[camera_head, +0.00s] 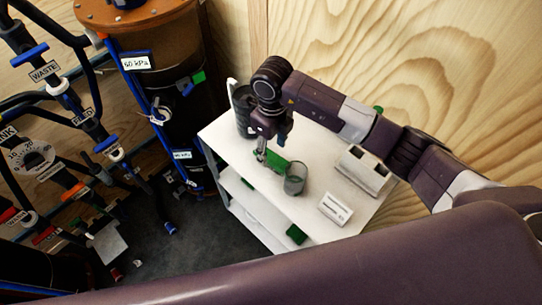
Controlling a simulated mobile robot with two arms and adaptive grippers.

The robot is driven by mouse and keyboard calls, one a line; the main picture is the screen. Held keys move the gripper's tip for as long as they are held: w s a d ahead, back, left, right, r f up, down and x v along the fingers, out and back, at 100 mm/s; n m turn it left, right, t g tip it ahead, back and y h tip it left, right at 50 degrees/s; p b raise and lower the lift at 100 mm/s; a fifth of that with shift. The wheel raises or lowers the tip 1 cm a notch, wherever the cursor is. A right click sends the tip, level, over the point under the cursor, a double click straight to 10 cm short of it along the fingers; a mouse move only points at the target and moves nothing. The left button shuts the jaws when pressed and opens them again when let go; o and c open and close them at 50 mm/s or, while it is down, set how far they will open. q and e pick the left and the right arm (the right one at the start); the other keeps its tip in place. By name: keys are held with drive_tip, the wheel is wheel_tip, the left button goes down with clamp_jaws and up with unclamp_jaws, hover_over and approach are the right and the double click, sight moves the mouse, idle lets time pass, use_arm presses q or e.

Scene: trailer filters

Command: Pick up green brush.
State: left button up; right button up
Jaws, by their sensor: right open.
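A bright green piece (275,163), which looks like the green brush, lies on the top of a white shelf unit (325,222), left of a grey cup (294,180). Its shape is too small to make out fully. My right gripper (262,156) reaches down over the left part of the shelf top, at the left end of the green piece. It is open, with nothing seen held in it. I cannot tell whether its fingers touch the green piece. My left gripper is not in view.
A dark cylinder (243,112) stands at the shelf's back left corner. A white box with dark openings (363,172) and a white label card (335,209) are to the right. A darker green item (296,234) is at the front edge. Pipes and valves fill the left side.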

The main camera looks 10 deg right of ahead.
sight(272, 156)
wheel_tip(272, 156, down, 4)
drive_tip(key=shift+f+p, duration=0.15)
drive_tip(key=shift+p, duration=0.55)
drive_tip(key=shift+w+f, duration=0.1)
drive_tip(key=c, duration=0.8)
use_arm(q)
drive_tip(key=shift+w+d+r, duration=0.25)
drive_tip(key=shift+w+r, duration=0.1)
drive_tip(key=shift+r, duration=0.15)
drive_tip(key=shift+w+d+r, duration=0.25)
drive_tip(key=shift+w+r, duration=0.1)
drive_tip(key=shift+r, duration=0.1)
use_arm(e)
drive_tip(key=c, duration=0.5)
